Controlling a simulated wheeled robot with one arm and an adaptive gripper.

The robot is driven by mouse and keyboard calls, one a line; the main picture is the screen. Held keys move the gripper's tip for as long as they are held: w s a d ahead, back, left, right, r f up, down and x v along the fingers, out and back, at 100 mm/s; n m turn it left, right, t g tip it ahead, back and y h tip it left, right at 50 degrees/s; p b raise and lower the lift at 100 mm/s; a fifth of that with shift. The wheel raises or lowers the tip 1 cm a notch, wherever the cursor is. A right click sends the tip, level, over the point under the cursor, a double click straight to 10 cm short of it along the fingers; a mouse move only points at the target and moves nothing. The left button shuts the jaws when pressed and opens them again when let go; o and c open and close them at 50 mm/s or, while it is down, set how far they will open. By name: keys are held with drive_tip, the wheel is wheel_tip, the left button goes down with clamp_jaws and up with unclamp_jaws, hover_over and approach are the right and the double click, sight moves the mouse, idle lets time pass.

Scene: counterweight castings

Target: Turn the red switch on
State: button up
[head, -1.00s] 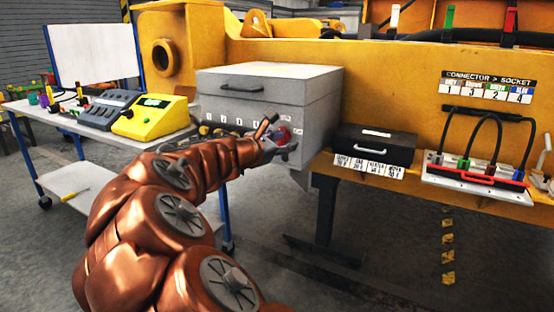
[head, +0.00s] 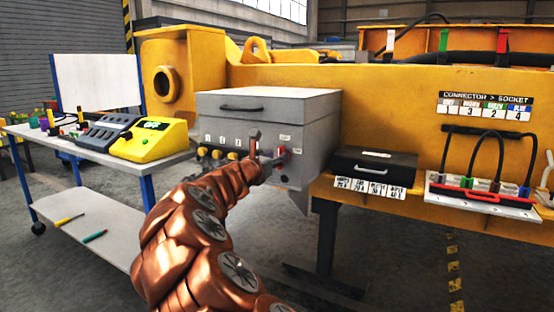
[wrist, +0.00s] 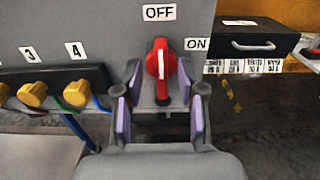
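The red switch (wrist: 160,65) is a rotary knob on the front of a grey box (wrist: 100,22). A white stripe on its handle points up to the OFF label (wrist: 159,12); the ON label (wrist: 197,44) is to its upper right. My gripper (wrist: 159,80) is open, with one finger on each side of the switch in the wrist view. I cannot tell if either finger touches it. In the head view, the switch (head: 281,152) is partly hidden by my gripper (head: 264,150) at the right of the box front.
Yellow knobs (wrist: 33,94) numbered 3 and 4, with cables, sit left of the switch. A black case (head: 373,165) lies to the right on the yellow frame. A blue-legged cart (head: 62,140) with a yellow device (head: 150,139) stands left.

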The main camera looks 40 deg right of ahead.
drive_tip(key=shift+w+d, duration=0.1)
drive_tip(key=shift+d, duration=0.45)
clamp_jaws()
